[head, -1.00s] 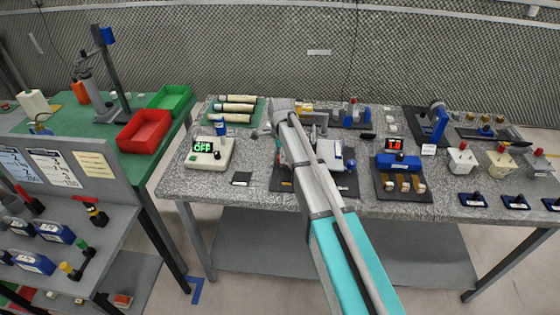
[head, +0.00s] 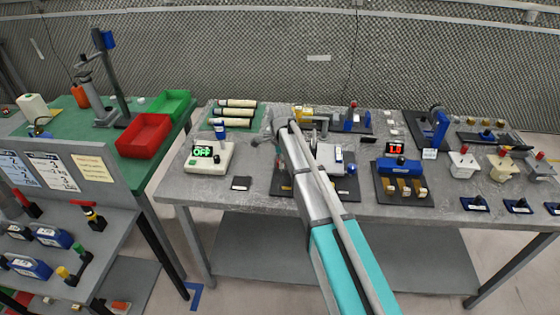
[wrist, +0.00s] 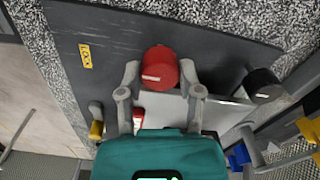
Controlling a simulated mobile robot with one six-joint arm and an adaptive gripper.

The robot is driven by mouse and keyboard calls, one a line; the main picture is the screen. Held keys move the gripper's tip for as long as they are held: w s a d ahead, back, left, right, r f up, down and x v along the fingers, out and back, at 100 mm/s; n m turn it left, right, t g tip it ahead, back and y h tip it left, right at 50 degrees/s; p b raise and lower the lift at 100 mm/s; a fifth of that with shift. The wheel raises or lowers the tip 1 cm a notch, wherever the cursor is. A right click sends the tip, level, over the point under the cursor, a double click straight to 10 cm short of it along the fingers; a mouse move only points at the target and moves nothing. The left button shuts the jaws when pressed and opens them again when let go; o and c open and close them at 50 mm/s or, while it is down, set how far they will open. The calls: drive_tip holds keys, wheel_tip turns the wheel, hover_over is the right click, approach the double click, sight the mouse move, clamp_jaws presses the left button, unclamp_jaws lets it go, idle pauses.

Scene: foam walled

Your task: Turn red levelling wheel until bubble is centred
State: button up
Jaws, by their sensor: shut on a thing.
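The red levelling wheel (wrist: 160,66), with a white mark on its face, stands on a dark base plate (wrist: 115,40) in the wrist view. My gripper (wrist: 160,70) has one finger on each side of the wheel and is shut on it. A black knob (wrist: 262,85) sits to the right of the wheel. A smaller red part (wrist: 138,115) with a white patch shows between the fingers, below the wheel. I cannot make out the bubble in either view. In the head view my arm covers the wheel and my fingers.
A yellow label (wrist: 85,56) lies on the plate. In the head view, a device with a green display (head: 208,157) stands left of my arm and a blue device (head: 404,178) stands right of it. Red (head: 143,135) and green (head: 170,105) bins are on the left table.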

clamp_jaws()
drive_tip(key=shift+n, duration=0.4)
drive_tip(key=n, duration=1.7)
drive_tip(key=shift+n, duration=0.3)
drive_tip(key=n, duration=0.6)
drive_tip(key=shift+d, duration=0.1)
drive_tip(key=shift+n, duration=0.3)
